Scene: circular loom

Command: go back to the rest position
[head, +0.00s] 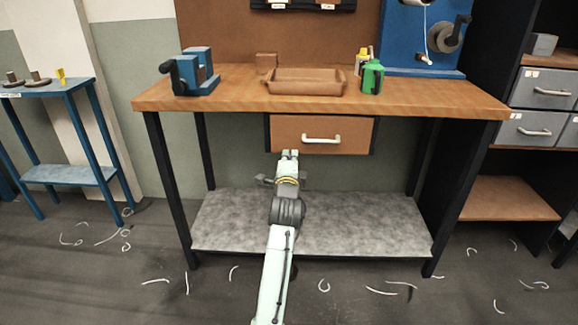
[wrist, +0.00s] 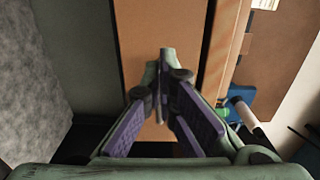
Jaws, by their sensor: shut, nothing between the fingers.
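My gripper (head: 290,154) is shut and empty, just in front of the lower edge of the bench drawer (head: 290,134) in the head view. The drawer is wooden with a pale bar handle (head: 321,138) and looks closed. In the wrist view my gripper (wrist: 165,55) shows its fingertips together, with the brown drawer front (wrist: 150,22) behind them. I cannot tell whether the fingertips touch the drawer.
The wooden workbench (head: 440,101) holds a blue vise (head: 196,75), a brown tray (head: 303,90) and a green bottle (head: 372,77). A grey lower shelf (head: 350,225) lies under it. A blue stand (head: 70,175) is at left. White scraps litter the open floor.

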